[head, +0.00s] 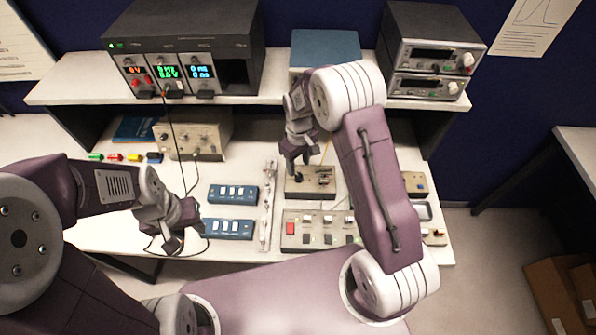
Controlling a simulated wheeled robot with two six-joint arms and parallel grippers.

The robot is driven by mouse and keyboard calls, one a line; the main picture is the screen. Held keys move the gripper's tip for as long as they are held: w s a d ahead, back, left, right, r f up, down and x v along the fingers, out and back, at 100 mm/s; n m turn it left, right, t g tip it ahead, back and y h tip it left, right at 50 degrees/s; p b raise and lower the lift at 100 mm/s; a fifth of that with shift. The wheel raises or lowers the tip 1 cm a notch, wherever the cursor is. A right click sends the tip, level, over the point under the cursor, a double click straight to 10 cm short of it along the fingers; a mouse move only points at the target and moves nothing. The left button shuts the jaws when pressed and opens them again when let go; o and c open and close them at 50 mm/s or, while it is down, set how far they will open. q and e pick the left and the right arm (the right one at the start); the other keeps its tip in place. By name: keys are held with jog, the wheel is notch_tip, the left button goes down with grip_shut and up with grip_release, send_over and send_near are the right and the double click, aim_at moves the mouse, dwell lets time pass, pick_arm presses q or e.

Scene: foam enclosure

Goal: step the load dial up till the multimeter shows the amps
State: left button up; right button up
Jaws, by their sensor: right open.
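My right gripper (299,158) is open and points down, just above a small beige box (318,187) on the bench. A dark knob, which may be the load dial, shows on the left part of this box, close below the fingertips; I cannot tell whether they touch it. Its setting is too small to read. I cannot tell for certain which instrument is the multimeter; two stacked bench instruments (428,57) with dark displays stand on the shelf at the right. My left gripper (176,242) hangs low at the bench's front left, apart from the box; its fingers are too unclear to judge.
A rack unit (185,45) with lit displays stands on the shelf at left, with a cable hanging down. A beige instrument (195,137), two blue switch blocks (232,194) and a switch panel (320,230) crowd the bench. My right arm hides some of the right side.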

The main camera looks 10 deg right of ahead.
aim_at(299, 176)
notch_tip(299, 176, down, 6)
jog(key=shift+r+p, duration=0.15)
jog(key=shift+p, duration=0.4)
grip_shut()
jog(key=shift+m, duration=0.3)
jog(key=m+b, duration=0.1)
jog(key=m, duration=0.2)
jog(key=shift+m, duration=0.4)
jog(key=shift+r+m+b, duration=0.1)
jog(key=shift+m+b, duration=0.45)
jog(key=shift+m, duration=1.65)
grip_release()
